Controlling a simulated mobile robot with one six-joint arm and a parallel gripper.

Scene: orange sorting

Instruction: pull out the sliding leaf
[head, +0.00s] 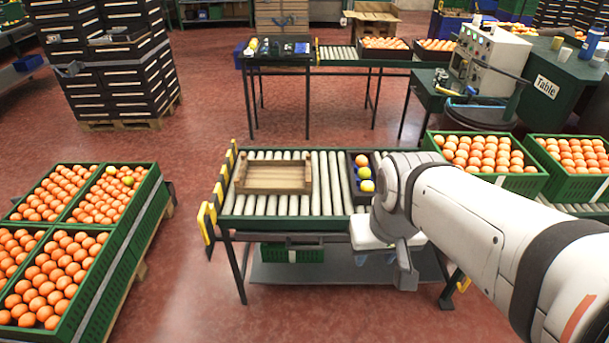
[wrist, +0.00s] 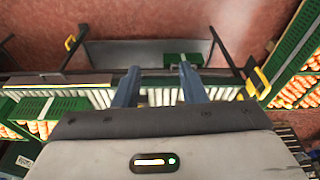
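No part stands out clearly as the sliding leaf, so I cannot tell which piece it is. The roller table (head: 300,205) has a green front rail, and a grey shelf (head: 320,276) lies low beneath it. That grey shelf also shows in the wrist view (wrist: 125,53). In the wrist view my gripper (wrist: 158,80) has its two blue-grey fingers apart, with nothing seen held between them. They overlap the rollers and front rail in the picture; contact cannot be told. In the head view my arm covers the table's right part and the fingers are not clear.
A wooden tray (head: 273,178) lies on the rollers. Beside my wrist, a dark tray (head: 362,160) holds several fruits. Crates of oranges stand left (head: 130,225) and right (head: 497,177). A green bin (head: 291,252) sits on the low shelf. Floor in front is open.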

